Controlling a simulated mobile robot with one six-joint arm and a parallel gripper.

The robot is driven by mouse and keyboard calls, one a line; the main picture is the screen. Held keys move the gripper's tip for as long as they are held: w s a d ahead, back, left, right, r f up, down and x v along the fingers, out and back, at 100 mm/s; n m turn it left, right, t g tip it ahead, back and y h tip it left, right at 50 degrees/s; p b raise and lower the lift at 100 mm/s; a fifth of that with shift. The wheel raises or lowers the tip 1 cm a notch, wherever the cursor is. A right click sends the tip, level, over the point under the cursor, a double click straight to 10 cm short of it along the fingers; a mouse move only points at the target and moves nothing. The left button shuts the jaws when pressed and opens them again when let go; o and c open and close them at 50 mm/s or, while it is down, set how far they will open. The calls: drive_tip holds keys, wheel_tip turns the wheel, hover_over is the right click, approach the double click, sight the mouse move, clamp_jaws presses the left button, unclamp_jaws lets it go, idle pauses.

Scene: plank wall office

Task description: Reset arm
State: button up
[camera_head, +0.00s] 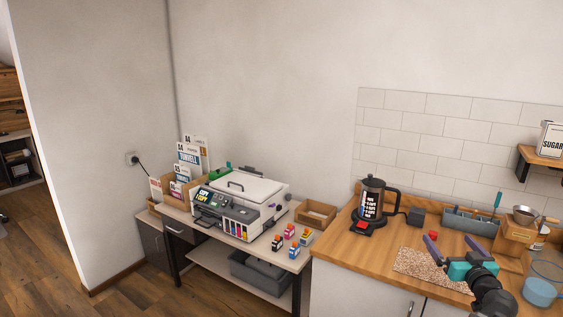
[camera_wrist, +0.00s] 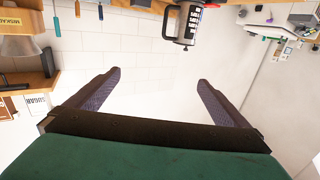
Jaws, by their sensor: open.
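My gripper (camera_head: 453,244) is at the lower right in the head view, above the wooden counter (camera_head: 345,232) and a speckled mat (camera_head: 418,266). Its two purple fingers are spread apart with nothing between them. In the wrist view my gripper (camera_wrist: 158,85) also shows open and empty, with the white wall behind it. The wrist view is upside down, with the counter's things along its top edge.
A black coffee press (camera_head: 371,203) stands on the counter, left of my gripper. A grey caddy (camera_head: 470,221), a wooden dripper stand (camera_head: 515,233) and a blue cup (camera_head: 539,292) are close by. A shelf (camera_head: 541,157) juts out at right. A printer (camera_head: 240,203) stands on the left table.

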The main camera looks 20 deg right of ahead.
drive_tip(key=w+a+f+n+g+y+b, duration=0.15)
drive_tip(key=w+a+f+y, duration=0.25)
drive_tip(key=w+a+f, duration=0.7)
drive_tip(key=w+a+f+n+t+y+b, duration=0.1)
drive_tip(key=w+a+f+n+y+b, duration=0.2)
drive_tip(key=w+a+f, duration=0.8)
drive_tip(key=s+a+f+n+g+y, duration=0.1)
drive_tip(key=a+f+g+y, duration=0.1)
drive_tip(key=a+f, duration=0.6)
drive_tip(key=s+a+f+n+g+y+b, duration=0.15)
drive_tip(key=a+f, duration=0.35)
drive_tip(key=a, duration=0.6)
drive_tip(key=s+a+f+n+g+y, duration=0.1)
drive_tip(key=a+f+n+g+y, duration=0.15)
drive_tip(key=a+f, duration=0.55)
drive_tip(key=s+a+f+n+g+y+b, duration=0.15)
drive_tip(key=s+a+f+g, duration=0.75)
drive_tip(key=s+a+f, duration=0.95)
drive_tip(key=s+f+g+h+b, duration=0.2)
drive_tip(key=s+f+g+h, duration=0.15)
drive_tip(key=s, duration=0.55)
drive_tip(key=s+d+f+m+g+h, duration=0.1)
drive_tip(key=s+d+m+g+h, duration=0.1)
drive_tip(key=s+d+m, duration=0.3)
drive_tip(key=shift+s+d+m+g+h, duration=0.3)
drive_tip(key=shift+s+d+h, duration=0.3)
drive_tip(key=shift+s+d, duration=0.6)
drive_tip(key=shift+w+d, duration=0.1)
drive_tip(key=shift+w, duration=0.05)
drive_tip(key=shift+c, duration=0.4)
